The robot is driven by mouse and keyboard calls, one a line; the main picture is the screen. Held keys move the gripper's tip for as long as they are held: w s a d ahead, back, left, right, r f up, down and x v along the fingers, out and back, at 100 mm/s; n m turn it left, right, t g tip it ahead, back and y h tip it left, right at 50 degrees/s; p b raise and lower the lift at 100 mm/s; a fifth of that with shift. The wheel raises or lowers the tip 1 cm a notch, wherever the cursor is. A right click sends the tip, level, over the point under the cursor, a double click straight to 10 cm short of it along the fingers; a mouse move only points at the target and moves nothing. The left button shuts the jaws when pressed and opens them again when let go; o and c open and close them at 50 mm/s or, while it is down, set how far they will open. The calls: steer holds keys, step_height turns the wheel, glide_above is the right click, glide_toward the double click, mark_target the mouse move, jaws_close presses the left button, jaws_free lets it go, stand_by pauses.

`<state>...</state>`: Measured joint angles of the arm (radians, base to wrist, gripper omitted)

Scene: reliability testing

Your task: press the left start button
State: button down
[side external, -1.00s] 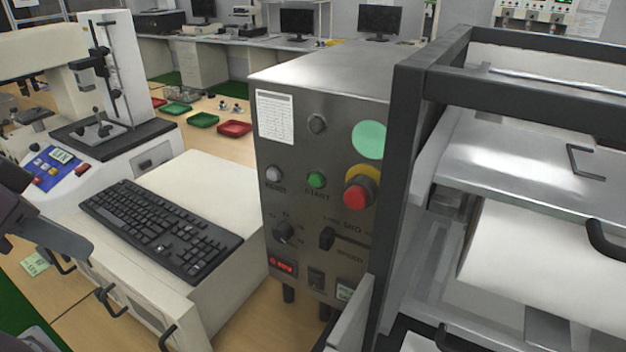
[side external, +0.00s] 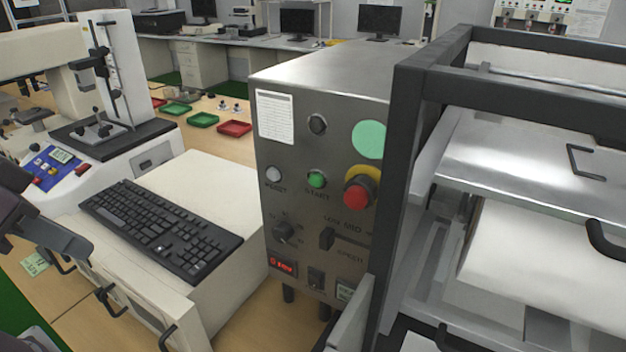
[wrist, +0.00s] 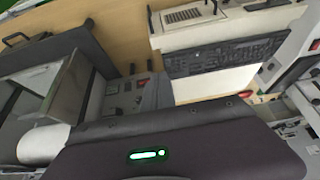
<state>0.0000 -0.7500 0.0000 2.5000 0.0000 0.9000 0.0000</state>
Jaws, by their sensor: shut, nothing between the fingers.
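A green START button (side external: 316,180) sits on the front of a grey metal control box (side external: 330,110), with a pale round button (side external: 273,174) to its left and a red mushroom button (side external: 357,194) to its right. A second machine at the left has a blue panel (side external: 52,168) with small buttons too small to read. My gripper (side external: 62,238) shows only partly at the left edge, dark, shut and empty, well apart from the START button. The control box front (wrist: 122,98) shows in the wrist view; its START button is not clear there.
A black keyboard (side external: 160,228) lies on a cream cabinet (side external: 215,185) between the gripper and the control box. A dark-framed machine (side external: 410,180) stands close at the right of the box. Green and red trays (side external: 234,128) lie on the table behind.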

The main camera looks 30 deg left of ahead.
mark_target(316, 180)
stand_by(0.5)
steer(key=w+d+m+t+y, duration=0.1)
steer(key=w+d+m+t, duration=0.1)
steer(key=w+d+m, duration=0.6)
steer(key=w+d+t+h, duration=0.1)
steer(key=w+d, duration=0.4)
steer(key=d, duration=0.5)
steer(key=shift+m+h, duration=0.3)
steer(key=shift+h, duration=0.2)
steer(key=shift+w+a, duration=0.1)
steer(key=w, duration=0.8)
steer(key=shift+w, duration=0.4)
stand_by(0.4)
steer(key=shift+w, duration=0.4)
